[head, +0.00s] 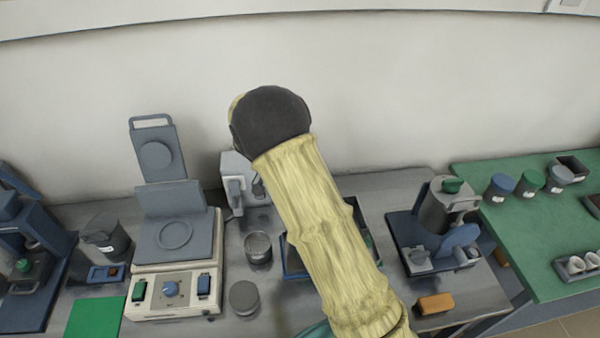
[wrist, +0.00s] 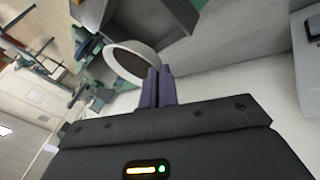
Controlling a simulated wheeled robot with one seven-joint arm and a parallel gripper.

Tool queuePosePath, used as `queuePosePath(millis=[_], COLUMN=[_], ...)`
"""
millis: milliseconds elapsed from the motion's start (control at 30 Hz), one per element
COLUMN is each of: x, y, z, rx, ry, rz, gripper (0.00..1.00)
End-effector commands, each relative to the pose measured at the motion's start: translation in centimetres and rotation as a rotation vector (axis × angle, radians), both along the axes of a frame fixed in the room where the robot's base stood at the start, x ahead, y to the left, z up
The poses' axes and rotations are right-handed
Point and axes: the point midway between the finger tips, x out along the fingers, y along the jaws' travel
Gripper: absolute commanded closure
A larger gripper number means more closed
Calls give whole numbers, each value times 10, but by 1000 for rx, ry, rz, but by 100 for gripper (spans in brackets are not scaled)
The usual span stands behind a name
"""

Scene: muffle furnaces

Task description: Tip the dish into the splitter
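In the wrist view, my gripper (wrist: 158,84) has its two dark purple fingers close together at the rim of a round white dish (wrist: 118,48). The dish appears held by its edge, and brown material (wrist: 137,66) shows inside it. A grey box-like thing (wrist: 172,28) lies just beyond the dish; I cannot tell whether it is the splitter. In the head view, my arm covers the middle of the bench, and my gripper and the dish are hidden behind it. A blue tray (head: 292,268) is partly hidden behind the arm. I cannot identify the splitter for sure.
A white hotplate-like device (head: 175,290) with a raised grey plate stands left of my arm. Two round grey containers (head: 258,248) (head: 243,298) stand between. A blue-based machine (head: 440,225) and an orange block (head: 435,303) are at right. A green table (head: 535,235) holds several jars.

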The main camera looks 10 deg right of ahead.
Motion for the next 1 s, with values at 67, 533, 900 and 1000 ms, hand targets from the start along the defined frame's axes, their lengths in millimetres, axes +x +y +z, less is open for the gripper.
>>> queuePosePath(millis=[67, 533, 900, 1000], x=[0, 0, 0, 0], y=[-1, -5, -1, -2], z=[0, -3, -20, -25], rx=[1, 0, 0, 0], ry=[0, 0, 1, 1], rz=[-1, -9, -3, -3], gripper=[100, 100, 100, 100])
